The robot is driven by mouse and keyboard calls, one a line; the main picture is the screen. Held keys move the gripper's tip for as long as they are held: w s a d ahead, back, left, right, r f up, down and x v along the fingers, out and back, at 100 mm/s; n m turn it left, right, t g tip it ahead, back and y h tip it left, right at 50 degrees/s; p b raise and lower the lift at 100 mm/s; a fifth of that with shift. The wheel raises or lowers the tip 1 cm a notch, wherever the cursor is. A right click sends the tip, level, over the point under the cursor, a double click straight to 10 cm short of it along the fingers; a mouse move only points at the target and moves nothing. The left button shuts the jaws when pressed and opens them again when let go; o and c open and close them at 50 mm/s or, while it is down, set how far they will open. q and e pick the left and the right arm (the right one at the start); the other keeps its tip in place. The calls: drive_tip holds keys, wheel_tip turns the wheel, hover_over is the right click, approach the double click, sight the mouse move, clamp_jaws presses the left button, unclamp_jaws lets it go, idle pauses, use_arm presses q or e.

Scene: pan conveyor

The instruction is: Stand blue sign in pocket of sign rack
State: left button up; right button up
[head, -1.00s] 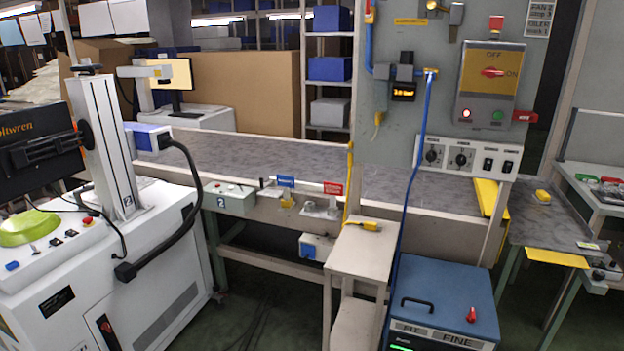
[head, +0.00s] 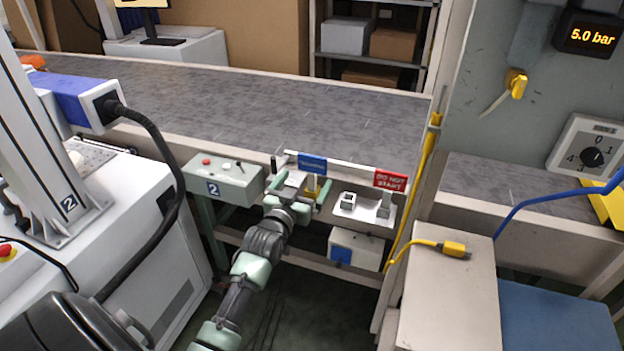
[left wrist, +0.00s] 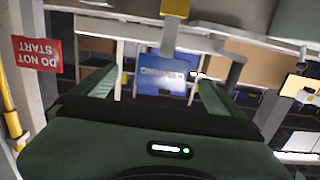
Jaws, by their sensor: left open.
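The blue sign (head: 313,163) stands upright at the conveyor's near side, above a yellow piece (head: 312,186). My left gripper (head: 299,190) is open, its fingers reaching up either side below the sign. In the left wrist view, the blue sign (left wrist: 164,74) appears upside down between the spread fingers (left wrist: 158,88); I see no grip on it. What looks like the sign rack is a light metal shelf (head: 367,213) to the right. It has a small block-like pocket (head: 348,201) with no sign and the red "DO NOT START" sign (head: 390,180) beside it. My right gripper is out of view.
A control box (head: 222,178) marked 2 is left of the gripper. The grey conveyor (head: 250,105) runs behind. A white machine (head: 150,240) stands at left. A pale stand (head: 445,290) with a yellow-ended cable (head: 456,249) is at right. A box (head: 356,249) hangs below the shelf.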

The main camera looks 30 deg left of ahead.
sight(312, 159)
use_arm(q)
drive_tip(key=w+r, duration=0.1)
drive_tip(key=w, duration=0.1)
drive_tip(key=w+a, duration=0.1)
drive_tip(key=w, duration=0.1)
drive_tip(key=w+a+r, duration=0.1)
drive_tip(key=w, duration=0.1)
drive_tip(key=shift+r, duration=0.3)
drive_tip(key=shift+w+a, duration=0.15)
drive_tip(key=shift+w, duration=0.55)
drive_tip(key=shift+c, duration=0.9)
drive_tip(key=c, duration=1.8)
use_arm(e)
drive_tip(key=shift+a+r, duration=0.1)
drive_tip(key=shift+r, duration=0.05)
